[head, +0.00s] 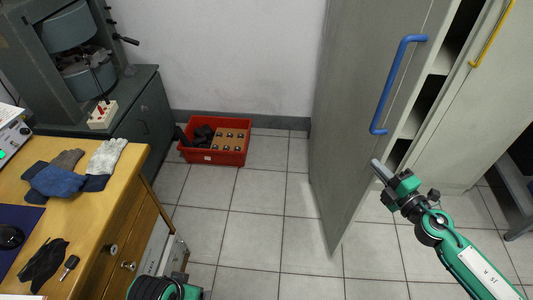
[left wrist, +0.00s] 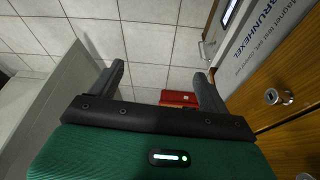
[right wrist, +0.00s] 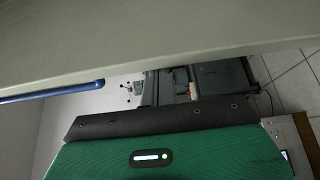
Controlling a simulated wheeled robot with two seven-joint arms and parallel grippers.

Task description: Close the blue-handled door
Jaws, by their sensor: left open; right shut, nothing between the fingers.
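The grey cabinet door with the blue handle (head: 392,85) stands ajar in the head view. Dark shelves show in the gap to the right of its free edge. My right gripper (head: 377,166) is shut and empty, its fingertips by that edge, below the handle. I cannot tell whether they touch the door. In the right wrist view the door (right wrist: 180,40) crosses the top as a pale panel, with the blue handle (right wrist: 50,92) at left; the fingertips are hidden. My left gripper (left wrist: 158,75) is open and empty, above the floor tiles beside the desk.
A yellow-handled door (head: 492,35) is right of the gap. A red crate (head: 213,156) of small parts sits on the floor by the back wall. The wooden desk (head: 120,205) with gloves stands at left, a grey-green machine behind it. The tiles between desk and door are free.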

